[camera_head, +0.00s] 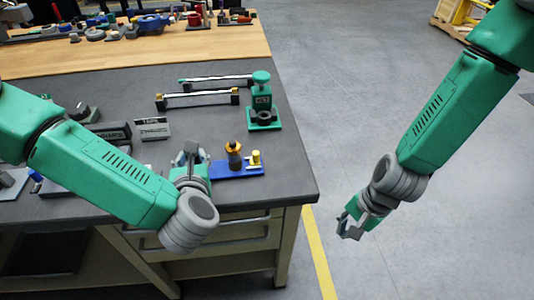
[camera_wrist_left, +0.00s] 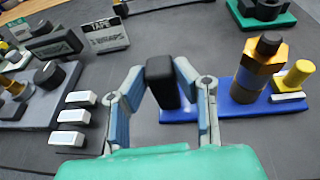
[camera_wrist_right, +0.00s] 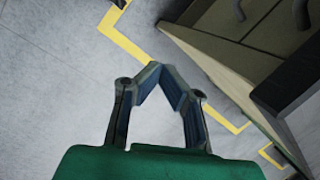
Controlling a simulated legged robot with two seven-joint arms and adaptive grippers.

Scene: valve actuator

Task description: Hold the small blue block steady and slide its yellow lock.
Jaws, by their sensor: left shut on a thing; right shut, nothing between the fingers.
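The small blue block (camera_head: 238,170) lies on the grey bench top near its front right corner. It also shows in the left wrist view (camera_wrist_left: 235,111). A black upright piece (camera_wrist_left: 161,82) stands at its left end, and my left gripper (camera_head: 190,156) is shut on this piece. A yellow peg (camera_head: 255,157), seemingly the lock, stands at the block's right end; it also shows in the left wrist view (camera_wrist_left: 298,74). An orange-brown cylinder with a black top (camera_head: 234,155) stands between. My right gripper (camera_head: 351,232) is shut and empty over the floor, right of the bench, apart from the block.
A green fixture (camera_head: 263,105) stands behind the block. Two bar handles (camera_head: 198,97) lie farther back. Dark boxes and a sign plate (camera_head: 152,129) are at left. The bench's right edge and drawers (camera_head: 220,235) lie between my right gripper and the block.

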